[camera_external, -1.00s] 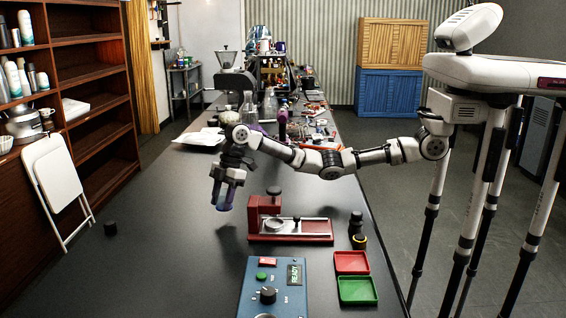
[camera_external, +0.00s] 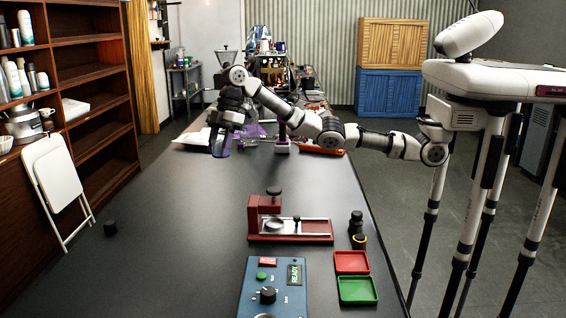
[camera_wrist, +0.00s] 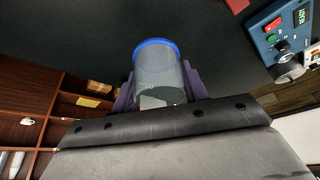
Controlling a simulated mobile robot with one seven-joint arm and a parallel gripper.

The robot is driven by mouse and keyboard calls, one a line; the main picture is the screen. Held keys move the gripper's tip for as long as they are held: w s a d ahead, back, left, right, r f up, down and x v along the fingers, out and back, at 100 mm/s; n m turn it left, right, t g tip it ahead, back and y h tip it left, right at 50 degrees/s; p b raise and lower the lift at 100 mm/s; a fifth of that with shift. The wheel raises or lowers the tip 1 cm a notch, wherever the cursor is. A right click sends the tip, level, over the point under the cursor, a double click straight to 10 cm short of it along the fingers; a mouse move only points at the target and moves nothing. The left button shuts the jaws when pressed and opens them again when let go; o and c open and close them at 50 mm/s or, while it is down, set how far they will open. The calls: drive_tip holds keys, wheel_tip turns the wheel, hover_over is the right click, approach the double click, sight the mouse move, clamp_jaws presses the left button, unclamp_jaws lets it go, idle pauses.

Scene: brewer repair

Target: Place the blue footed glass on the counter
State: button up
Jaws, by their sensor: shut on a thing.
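My gripper (camera_external: 221,146) is shut on the blue footed glass (camera_wrist: 158,72) and holds it above the dark counter (camera_external: 190,230). In the wrist view the glass is clear with a blue rim and sits between the two purple fingers. In the external view the glass is small and mostly covered by the fingers, so its foot cannot be made out. I cannot tell the exact gap between the glass and the counter.
A red press-like device (camera_external: 290,229) stands mid-counter. In front are a blue control box (camera_external: 272,288), a red tray (camera_external: 351,262) and a green tray (camera_external: 358,290). Small black items (camera_external: 356,222) stand near the right edge. Clutter fills the far end.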

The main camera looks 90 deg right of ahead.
drive_tip(key=s+d+r+b, duration=0.1)
drive_tip(key=d+r, duration=0.1)
drive_tip(key=d, duration=0.6)
drive_tip(key=s+d+r+b, duration=0.1)
drive_tip(key=s+d+r, duration=0.1)
drive_tip(key=d, duration=0.6)
drive_tip(key=n+b, duration=0.3)
drive_tip(key=b, duration=0.1)
hover_over(317, 169)
drive_tip(key=d, duration=0.1)
wheel_tip(317, 169, down, 4)
drive_tip(key=shift+g+y, duration=0.3)
drive_tip(key=shift+g, duration=0.1)
drive_tip(key=f, duration=2)
drive_tip(key=shift+s+d+f+p, duration=0.15)
drive_tip(key=shift+s+f+p, duration=0.05)
drive_tip(key=shift+s+p, duration=0.15)
drive_tip(key=shift+f, duration=0.1)
drive_tip(key=o, duration=1)
